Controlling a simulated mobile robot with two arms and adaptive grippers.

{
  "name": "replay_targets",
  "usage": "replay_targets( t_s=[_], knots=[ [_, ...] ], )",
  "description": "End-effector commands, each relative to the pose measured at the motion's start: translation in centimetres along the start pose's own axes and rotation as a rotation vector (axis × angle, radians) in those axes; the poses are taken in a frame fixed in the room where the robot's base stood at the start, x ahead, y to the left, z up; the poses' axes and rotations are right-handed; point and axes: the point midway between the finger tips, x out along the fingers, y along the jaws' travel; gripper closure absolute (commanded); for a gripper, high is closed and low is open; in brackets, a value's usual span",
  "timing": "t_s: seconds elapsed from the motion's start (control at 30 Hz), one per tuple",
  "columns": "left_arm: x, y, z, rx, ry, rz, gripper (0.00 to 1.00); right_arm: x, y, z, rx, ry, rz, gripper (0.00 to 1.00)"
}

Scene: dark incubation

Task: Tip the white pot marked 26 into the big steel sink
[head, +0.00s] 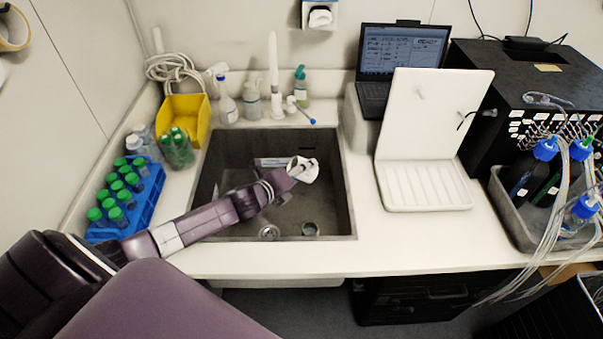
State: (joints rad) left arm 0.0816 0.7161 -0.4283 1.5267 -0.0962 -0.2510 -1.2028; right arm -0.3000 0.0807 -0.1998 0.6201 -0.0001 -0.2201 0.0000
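My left gripper (294,172) reaches in from the left over the big steel sink (346,205). Its dark fingers close on a small white pot (311,174), which appears tilted over the right part of the basin. I cannot read a 26 on the pot from here. The gripper hides part of the pot, and I cannot see any contents. The forearm covers part of the sink's left side and front rim. My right gripper is not in view.
A faucet (274,80) and several bottles stand behind the sink. A yellow bin (184,108) and a blue rack (150,190) of green-capped tubes are at left. A white stand (425,190), laptop (405,60) and grey tray (500,205) of bottles are at right.

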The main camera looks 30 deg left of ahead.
Motion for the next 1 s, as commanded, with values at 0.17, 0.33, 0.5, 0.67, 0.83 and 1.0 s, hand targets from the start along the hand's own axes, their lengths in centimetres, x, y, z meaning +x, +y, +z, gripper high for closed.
replay_targets(
  t_s=[0.17, 0.33, 0.5, 0.67, 0.83, 1.0],
  knots=[
    [0.1, -0.2, 0.1, 0.037, 0.002, 0.029, 0.86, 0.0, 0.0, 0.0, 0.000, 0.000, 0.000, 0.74],
    [0.4, 0.4, -0.1, 0.156, 0.006, 0.146, 0.86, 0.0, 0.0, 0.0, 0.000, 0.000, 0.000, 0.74],
    [0.5, 1.1, -0.4, 0.235, 0.012, 0.234, 0.86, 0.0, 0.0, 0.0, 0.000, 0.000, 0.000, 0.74],
    [0.5, 1.3, -0.5, 0.246, 0.013, 0.247, 0.86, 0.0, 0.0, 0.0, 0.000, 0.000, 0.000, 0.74],
    [0.5, 1.3, -0.5, 0.251, 0.013, 0.252, 0.86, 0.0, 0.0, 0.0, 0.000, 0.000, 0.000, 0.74],
    [0.7, 1.7, -0.6, 0.352, 0.018, 0.349, 0.86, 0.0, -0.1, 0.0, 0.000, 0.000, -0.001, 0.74]
  ],
)
